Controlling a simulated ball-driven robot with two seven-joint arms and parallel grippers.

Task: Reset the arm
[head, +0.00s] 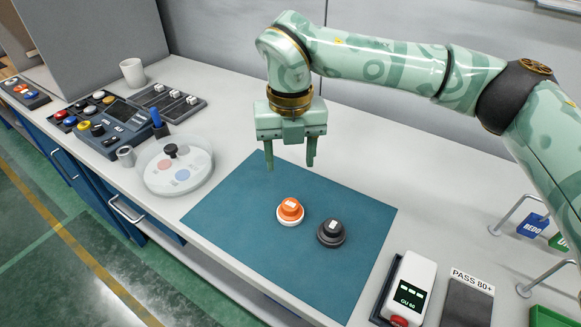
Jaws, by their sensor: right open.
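My right arm (400,66) comes in from the right, and its gripper (290,163) hangs pointing down over the back part of the teal mat (240,205). Its two fingers are apart with nothing between them. An orange round piece with a white base (290,211) stands on the mat, in front of and apart from the fingers. A dark grey round piece (331,233) stands beside it on the right. My left gripper is out of view.
A round pale tray (150,187) holding a dark knob stands left of the mat. Behind it are a control panel (100,125), a slider box (172,101) and a white cup (132,73). A GU 60 gauge (411,288) and small racks stand at right. The mat's left part is clear.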

